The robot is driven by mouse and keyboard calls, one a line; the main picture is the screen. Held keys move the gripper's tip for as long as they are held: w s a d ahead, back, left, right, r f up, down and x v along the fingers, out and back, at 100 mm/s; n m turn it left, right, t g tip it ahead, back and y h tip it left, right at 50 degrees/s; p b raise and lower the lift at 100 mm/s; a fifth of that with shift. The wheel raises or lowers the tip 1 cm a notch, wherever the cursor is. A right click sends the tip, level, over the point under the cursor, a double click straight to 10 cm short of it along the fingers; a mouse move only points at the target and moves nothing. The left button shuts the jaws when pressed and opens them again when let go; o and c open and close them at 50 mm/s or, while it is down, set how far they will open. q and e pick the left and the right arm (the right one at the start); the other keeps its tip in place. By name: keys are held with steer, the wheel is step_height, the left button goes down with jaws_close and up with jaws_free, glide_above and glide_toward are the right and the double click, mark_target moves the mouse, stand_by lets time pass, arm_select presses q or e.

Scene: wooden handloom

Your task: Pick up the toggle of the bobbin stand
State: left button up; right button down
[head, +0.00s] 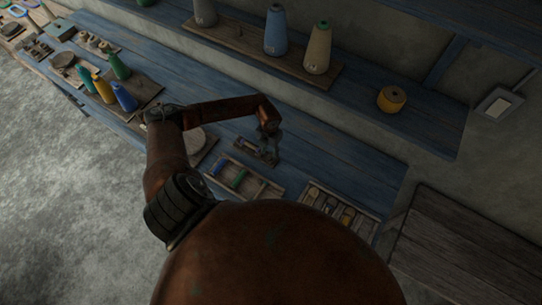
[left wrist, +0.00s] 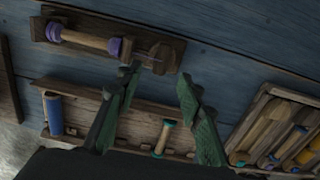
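The bobbin stand (left wrist: 85,22) is a dark wooden board on the blue bench. It bears a pale rod with purple ends (left wrist: 88,40) at its left and a small wooden block with a thin purple piece (left wrist: 158,54) at its right. I take this right-hand piece for the toggle, but it is too dark to be sure. My left gripper (left wrist: 160,74) is open and empty, its green fingers apart just below the block. In the head view the left gripper (head: 268,133) hangs over the stand (head: 250,148) and partly hides it. My right gripper is not in view.
A tray (head: 262,187) with blue and green bobbins lies close in front of the stand. A divided tray (head: 372,230) is to its right. Thread cones (head: 275,30) stand on the raised shelf behind. Bare bench (head: 330,160) lies right of the stand.

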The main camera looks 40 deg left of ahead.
mark_target(269, 157)
arm_select(q)
step_height(269, 157, down, 4)
steer(key=shift+f+p, duration=0.1)
steer(key=shift+p, duration=0.3)
steer(key=shift+c, duration=0.2)
steer(key=shift+w, duration=0.1)
steer(key=c, duration=0.8)
